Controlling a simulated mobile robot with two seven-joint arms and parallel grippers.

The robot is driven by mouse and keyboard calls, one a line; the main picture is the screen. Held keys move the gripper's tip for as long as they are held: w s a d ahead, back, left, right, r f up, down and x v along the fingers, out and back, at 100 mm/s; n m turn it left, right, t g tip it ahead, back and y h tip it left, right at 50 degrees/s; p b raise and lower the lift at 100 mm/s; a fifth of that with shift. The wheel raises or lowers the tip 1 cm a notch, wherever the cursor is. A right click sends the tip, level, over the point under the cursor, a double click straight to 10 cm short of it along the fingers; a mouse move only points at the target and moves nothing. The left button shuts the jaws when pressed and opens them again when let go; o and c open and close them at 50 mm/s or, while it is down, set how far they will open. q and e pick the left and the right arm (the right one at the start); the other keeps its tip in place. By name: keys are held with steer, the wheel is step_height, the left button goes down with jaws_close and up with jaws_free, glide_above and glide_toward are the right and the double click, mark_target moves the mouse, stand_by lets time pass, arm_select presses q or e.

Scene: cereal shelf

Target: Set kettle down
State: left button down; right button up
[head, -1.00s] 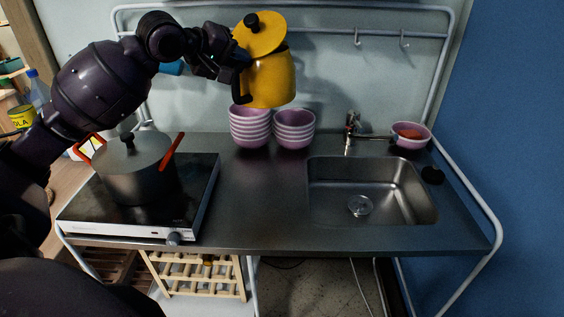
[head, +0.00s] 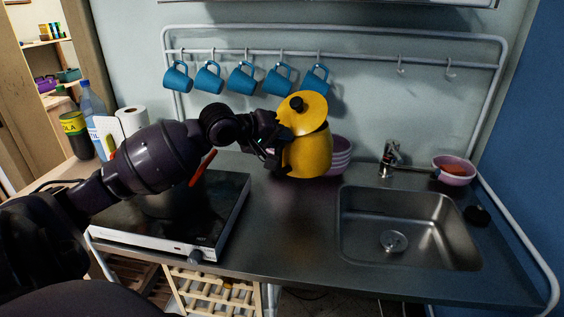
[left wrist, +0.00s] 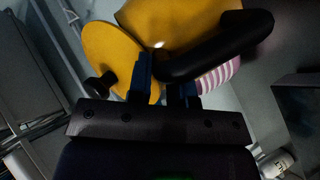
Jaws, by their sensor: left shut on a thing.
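The yellow kettle (head: 308,153) with a black lid knob is in the middle of the head view, its lid tilted open. My left gripper (head: 278,140) is shut on the kettle's handle side and holds it in front of the stacked bowls. I cannot tell whether the kettle's base touches the counter (head: 285,225). In the left wrist view the fingers (left wrist: 167,88) are at the kettle's black handle (left wrist: 215,48), with the yellow body and round lid beyond. My right gripper is not in view.
Pink bowls (head: 341,155) stand just behind the kettle, partly hidden. The sink (head: 405,225) is to the right and the hob (head: 215,215) to the left. Several blue mugs (head: 243,80) hang above. The counter between hob and sink is clear.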

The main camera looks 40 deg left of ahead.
mark_target(289, 160)
arm_select(q)
step_height(289, 160, down, 6)
steer(key=shift+r+b, duration=0.1)
steer(key=shift+b, duration=0.4)
